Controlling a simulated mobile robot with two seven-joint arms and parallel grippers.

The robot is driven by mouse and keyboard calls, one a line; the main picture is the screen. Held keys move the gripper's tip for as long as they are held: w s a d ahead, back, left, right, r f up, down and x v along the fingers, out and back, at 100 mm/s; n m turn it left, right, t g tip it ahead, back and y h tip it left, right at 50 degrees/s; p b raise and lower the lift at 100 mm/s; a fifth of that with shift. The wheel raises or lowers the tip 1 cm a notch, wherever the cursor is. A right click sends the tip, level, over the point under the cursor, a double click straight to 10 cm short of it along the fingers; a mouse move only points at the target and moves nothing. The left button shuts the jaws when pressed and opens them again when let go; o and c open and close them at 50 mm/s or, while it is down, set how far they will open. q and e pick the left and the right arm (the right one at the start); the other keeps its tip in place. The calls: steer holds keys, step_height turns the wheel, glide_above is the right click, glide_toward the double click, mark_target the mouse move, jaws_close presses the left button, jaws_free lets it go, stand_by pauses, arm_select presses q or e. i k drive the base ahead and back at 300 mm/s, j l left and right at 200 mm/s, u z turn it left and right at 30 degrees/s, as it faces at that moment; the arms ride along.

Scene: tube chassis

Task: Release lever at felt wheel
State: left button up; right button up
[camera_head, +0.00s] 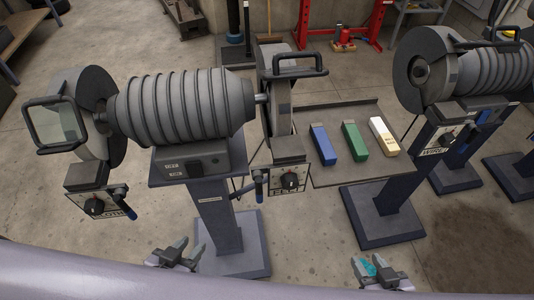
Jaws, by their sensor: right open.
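The felt wheel (278,95) is at the right end of the large grey polishing machine, partly behind its guard. The lever (259,186) with a blue handle is at the left side of this plate and points down. My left gripper (181,250) is open and empty at the bottom, below and left of the lever, apart from it. My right gripper (377,266) is open at the bottom, right of the lever and touching nothing.
A similar plate (95,205) with another blue lever (119,217) hangs under the left wheel (97,115). The machine's pedestal (218,222) stands between. Blue, green and pale bars lie on a tray (360,168). Another machine (455,75) stands right.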

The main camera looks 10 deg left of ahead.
mark_target(258, 180)
steer(key=k+l+u, duration=0.1)
steer(key=l, duration=0.3)
steer(key=k+l+u, duration=0.1)
steer(key=l, duration=0.3)
steer(key=k+l+u, duration=0.1)
steer(key=l, duration=0.25)
steer(key=k+l+u, duration=0.1)
steer(key=l, duration=0.25)
steer(key=k+l+u, duration=0.1)
steer(key=k+l, duration=0.2)
steer(key=k+l+u, duration=0.1)
steer(key=l, duration=0.3)
steer(key=k, duration=0.05)
